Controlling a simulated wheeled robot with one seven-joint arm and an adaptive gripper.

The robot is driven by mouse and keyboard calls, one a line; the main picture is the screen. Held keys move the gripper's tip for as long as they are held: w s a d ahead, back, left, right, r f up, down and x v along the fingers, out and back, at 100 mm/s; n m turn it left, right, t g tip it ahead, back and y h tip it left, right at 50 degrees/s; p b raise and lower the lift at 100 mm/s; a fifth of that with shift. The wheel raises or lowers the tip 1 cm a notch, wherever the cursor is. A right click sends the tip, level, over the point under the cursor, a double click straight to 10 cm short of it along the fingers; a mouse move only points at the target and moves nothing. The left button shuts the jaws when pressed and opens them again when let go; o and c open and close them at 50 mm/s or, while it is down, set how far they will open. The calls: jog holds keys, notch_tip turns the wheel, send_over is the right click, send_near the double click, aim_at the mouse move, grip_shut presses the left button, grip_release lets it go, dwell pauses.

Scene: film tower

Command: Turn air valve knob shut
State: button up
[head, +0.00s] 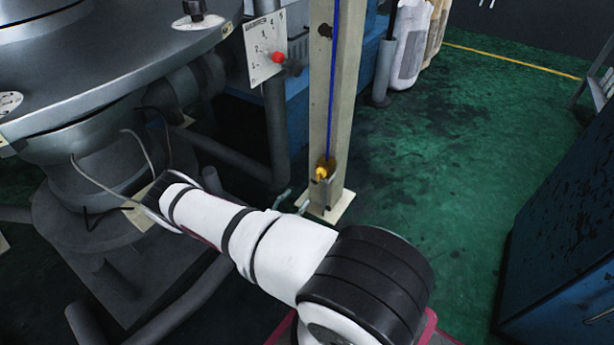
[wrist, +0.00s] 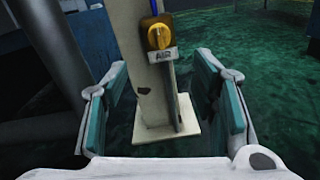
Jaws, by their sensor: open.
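The air valve knob (wrist: 159,37) is yellow and sits on a pale upright post, above a small plate marked AIR (wrist: 162,55). In the head view the yellow knob (head: 321,173) is small, low on the post, near the end of a blue line. My gripper (wrist: 163,95) is open and empty in the wrist view, with teal pads on both sides. The post stands between the fingers in that picture, and the knob lies ahead, above the fingertips. No contact shows. In the head view my arm reaches left of the post, and the gripper itself is not clearly visible.
The post (head: 340,90) stands on a square base plate (head: 328,207). A large grey machine (head: 90,80) with pipes fills the left. A white panel with a red knob (head: 278,57) is nearby. A blue cabinet (head: 565,215) stands right. Green floor (head: 440,150) is open between.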

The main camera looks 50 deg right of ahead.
aim_at(317, 177)
jog(key=d+b, duration=0.1)
jog(key=d, duration=0.3)
jog(key=d+b, duration=0.1)
jog(key=d, duration=0.4)
jog(key=d+b, duration=0.2)
jog(key=d, duration=0.2)
jog(key=shift+w+d, duration=0.3)
jog(key=shift+d, duration=0.05)
jog(key=c, duration=1.2)
